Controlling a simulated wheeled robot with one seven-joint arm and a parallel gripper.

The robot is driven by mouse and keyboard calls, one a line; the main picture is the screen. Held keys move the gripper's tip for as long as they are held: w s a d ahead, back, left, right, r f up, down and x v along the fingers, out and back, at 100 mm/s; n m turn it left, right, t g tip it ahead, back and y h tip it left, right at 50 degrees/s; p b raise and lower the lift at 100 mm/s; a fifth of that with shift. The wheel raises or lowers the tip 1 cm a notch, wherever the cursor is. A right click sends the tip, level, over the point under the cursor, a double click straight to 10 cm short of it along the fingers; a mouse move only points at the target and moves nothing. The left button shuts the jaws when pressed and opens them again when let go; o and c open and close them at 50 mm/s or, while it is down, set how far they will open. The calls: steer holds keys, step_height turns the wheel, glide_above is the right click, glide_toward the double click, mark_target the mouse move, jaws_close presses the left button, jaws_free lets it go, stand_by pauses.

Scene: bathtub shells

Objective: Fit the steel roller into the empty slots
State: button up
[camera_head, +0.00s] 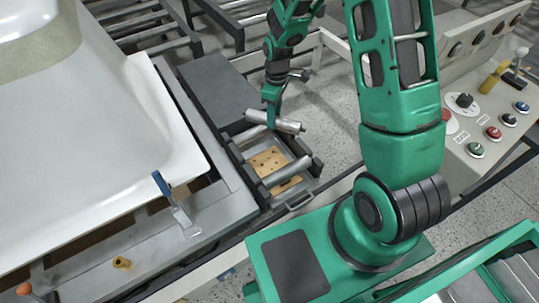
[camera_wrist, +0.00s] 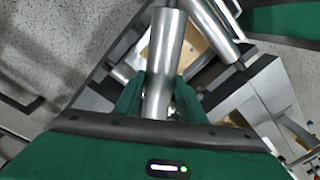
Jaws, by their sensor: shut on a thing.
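My gripper (camera_head: 271,121) is shut on a steel roller (camera_head: 289,126), a plain grey cylinder. In the wrist view the fingers (camera_wrist: 158,105) close around the near part of the roller (camera_wrist: 167,55). The held roller is over the far end of a dark frame (camera_head: 316,165); I cannot tell whether it touches the frame. A second roller (camera_head: 287,172) lies across the near part of the frame and also shows in the wrist view (camera_wrist: 212,27). The two rollers are not parallel in either picture. The empty slots are too small or hidden to make out.
A wooden board (camera_head: 265,161) with holes lies inside the frame, below the rollers. A white tub shell (camera_head: 85,120) on a metal bench stands left, with a blue-handled clamp (camera_head: 172,200) near its edge. A control panel (camera_head: 480,125) stands right. Speckled floor lies beyond the frame.

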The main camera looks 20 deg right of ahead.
steer(key=s+a+f+n, duration=0.3)
steer(key=f+n, duration=0.7)
steer(key=f, duration=0.1)
steer(key=shift+s+f+n+g+h, duration=0.2)
steer(key=shift+f+n+g+h, duration=0.15)
steer(key=shift+n+g+h, duration=0.05)
stand_by(0.4)
steer(key=o, duration=1.4)
steer(key=shift+f, duration=0.1)
steer(key=r, duration=0.4)
steer(key=w+r, duration=0.1)
steer(key=r, duration=0.7)
steer(key=shift+w+a+r, duration=0.1)
steer(key=shift+w, duration=0.1)
